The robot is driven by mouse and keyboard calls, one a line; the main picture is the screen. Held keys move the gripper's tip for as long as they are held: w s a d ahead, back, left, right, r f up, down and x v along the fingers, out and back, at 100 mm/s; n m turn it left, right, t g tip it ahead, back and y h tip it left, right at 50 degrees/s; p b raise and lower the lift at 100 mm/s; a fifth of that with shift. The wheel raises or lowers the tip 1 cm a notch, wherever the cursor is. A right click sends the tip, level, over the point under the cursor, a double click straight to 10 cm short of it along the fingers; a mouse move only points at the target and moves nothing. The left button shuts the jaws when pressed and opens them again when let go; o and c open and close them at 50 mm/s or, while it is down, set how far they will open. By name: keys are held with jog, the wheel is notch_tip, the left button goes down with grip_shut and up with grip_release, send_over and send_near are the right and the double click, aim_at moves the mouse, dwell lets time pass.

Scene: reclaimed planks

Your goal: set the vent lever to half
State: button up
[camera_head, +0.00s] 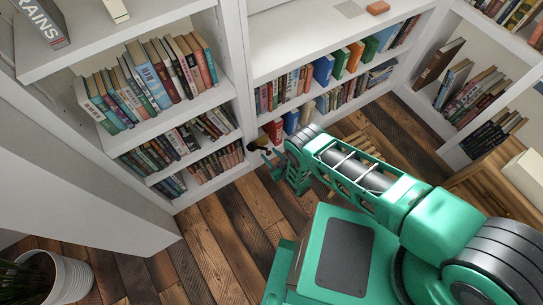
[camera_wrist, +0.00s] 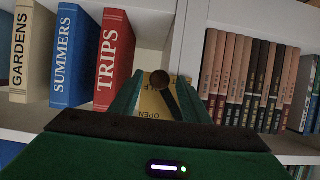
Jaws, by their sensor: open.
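The vent lever (camera_wrist: 171,97) is a dark bar with a round brown knob. It stands in front of a yellow plate (camera_wrist: 150,106) in the wrist view. The plate reads "OPEN", and other lettering above it is partly covered by the knob. My gripper (camera_wrist: 158,88) is open, with one green finger on each side of the knob and lever. I cannot tell whether either finger touches it. In the head view my gripper (camera_head: 270,155) is at the bookshelf upright, beside a small dark and yellowish shape. The lever's base and its exact setting are hidden.
White bookshelves (camera_head: 235,75) full of books stand behind and beside my gripper. Large blue and red books (camera_wrist: 113,60) are at left in the wrist view, and a row of brown books (camera_wrist: 245,80) at right. A potted plant (camera_head: 65,278) stands on the plank floor.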

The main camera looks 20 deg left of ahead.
grip_shut()
jog(key=shift+w+d+r+n+t, duration=0.25)
jog(key=shift+w+r+n+t, duration=0.15)
jog(key=shift+n, duration=0.2)
jog(key=shift+s, duration=0.1)
grip_release()
jog(key=shift+r, duration=0.1)
jog(key=v, duration=1)
jog(key=shift+s+d+r, duration=0.15)
jog(key=shift+s+r, duration=0.05)
jog(key=shift+s, duration=0.15)
